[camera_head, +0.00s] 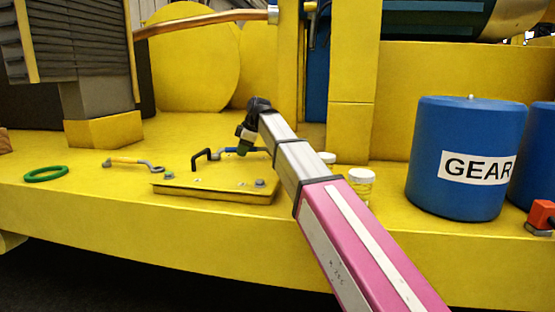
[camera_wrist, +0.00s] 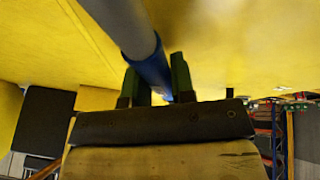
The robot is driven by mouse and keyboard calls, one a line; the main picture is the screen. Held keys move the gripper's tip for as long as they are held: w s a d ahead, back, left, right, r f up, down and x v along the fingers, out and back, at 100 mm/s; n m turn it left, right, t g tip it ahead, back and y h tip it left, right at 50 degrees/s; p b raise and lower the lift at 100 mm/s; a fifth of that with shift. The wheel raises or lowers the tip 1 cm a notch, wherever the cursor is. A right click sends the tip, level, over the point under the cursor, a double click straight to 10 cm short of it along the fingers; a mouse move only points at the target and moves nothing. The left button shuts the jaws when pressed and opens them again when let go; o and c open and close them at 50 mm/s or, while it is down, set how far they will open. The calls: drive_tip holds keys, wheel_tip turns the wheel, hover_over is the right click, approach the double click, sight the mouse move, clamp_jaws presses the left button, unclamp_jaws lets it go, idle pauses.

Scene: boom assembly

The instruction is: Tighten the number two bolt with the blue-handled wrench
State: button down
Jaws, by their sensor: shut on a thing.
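The blue-handled wrench (camera_head: 228,150) is behind the yellow plate (camera_head: 215,187) in the head view, and part of it is hidden by my gripper (camera_head: 244,146). In the wrist view its blue handle (camera_wrist: 152,68) runs between the green fingers of my gripper (camera_wrist: 155,84), with a grey shaft (camera_wrist: 122,22) beyond. My gripper is shut on the handle. The plate has a black handle (camera_head: 202,156) and bolts, one at its front right corner (camera_head: 260,183) and one at its left (camera_head: 171,176). I cannot read any bolt numbers.
A yellow-handled wrench (camera_head: 132,163) and a green ring (camera_head: 46,174) lie to the left on the yellow deck (camera_head: 90,195). White-lidded jars (camera_head: 360,187) stand right of the plate, near my arm. A blue GEAR drum (camera_head: 440,195) stands at right.

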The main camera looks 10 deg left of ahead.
drive_tip(key=shift+s+n, duration=0.4)
drive_tip(key=shift+s, duration=0.05)
drive_tip(key=shift+r, duration=0.1)
drive_tip(key=shift+d+r, duration=0.1)
drive_tip(key=shift+r, duration=2.05)
drive_tip(key=shift+r, duration=2.35)
drive_tip(key=shift+r, duration=1.5)
